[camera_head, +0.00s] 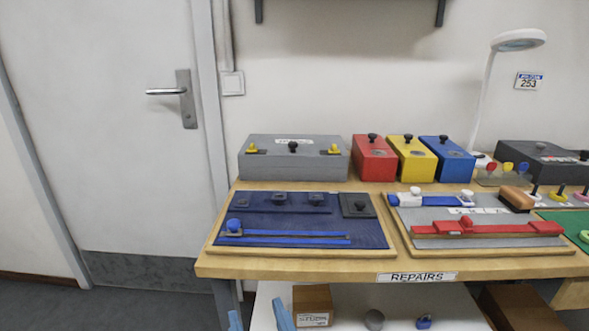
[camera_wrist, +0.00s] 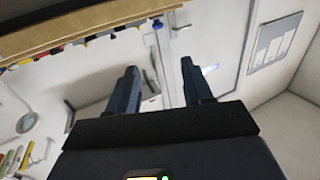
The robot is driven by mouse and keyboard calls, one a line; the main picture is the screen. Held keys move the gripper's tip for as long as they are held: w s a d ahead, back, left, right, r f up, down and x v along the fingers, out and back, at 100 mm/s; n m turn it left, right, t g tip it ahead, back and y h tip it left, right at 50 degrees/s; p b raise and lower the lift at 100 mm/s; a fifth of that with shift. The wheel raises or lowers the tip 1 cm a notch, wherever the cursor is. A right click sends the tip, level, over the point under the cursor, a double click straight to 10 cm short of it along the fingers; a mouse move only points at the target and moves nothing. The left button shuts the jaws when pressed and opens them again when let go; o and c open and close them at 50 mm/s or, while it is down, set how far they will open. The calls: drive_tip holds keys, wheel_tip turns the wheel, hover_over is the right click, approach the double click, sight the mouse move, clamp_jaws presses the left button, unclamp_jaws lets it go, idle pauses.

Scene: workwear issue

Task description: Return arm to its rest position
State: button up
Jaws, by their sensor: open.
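My gripper (camera_wrist: 159,66) shows in the wrist view with its two dark fingers spread apart. Nothing is between the fingers, so it is open and empty. Behind them are the white wall and door, seen tilted, with the wooden table edge (camera_wrist: 85,31) across the top left. The fingers appear clear of the table and its objects. I cannot make out my gripper for sure in the head view.
The repairs table (camera_head: 330,264) holds a blue-matted tray (camera_head: 375,238), a grey-matted tray (camera_head: 400,236), a grey box (camera_head: 292,171), red (camera_head: 373,167), yellow (camera_head: 415,168) and blue (camera_head: 452,170) boxes, and a lamp (camera_head: 484,95). A door (camera_head: 110,170) stands left.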

drive_tip(key=s+d+f+m+g+h+p, duration=0.1)
drive_tip(key=s+d+f+h+p, duration=0.15)
drive_tip(key=s+d, duration=0.75)
drive_tip(key=s+d+f+m+h+p, duration=0.1)
drive_tip(key=s+d+f, duration=0.2)
drive_tip(key=s+d, duration=0.7)
drive_tip(key=s+d+r+m+h, duration=0.1)
drive_tip(key=s+d+r, duration=0.1)
drive_tip(key=s, duration=0.3)
drive_tip(key=s+d+r+m+g+h+p, duration=0.1)
drive_tip(key=s+d+r+h, duration=0.1)
drive_tip(key=s+d, duration=0.2)
drive_tip(key=shift+v, duration=0.75)
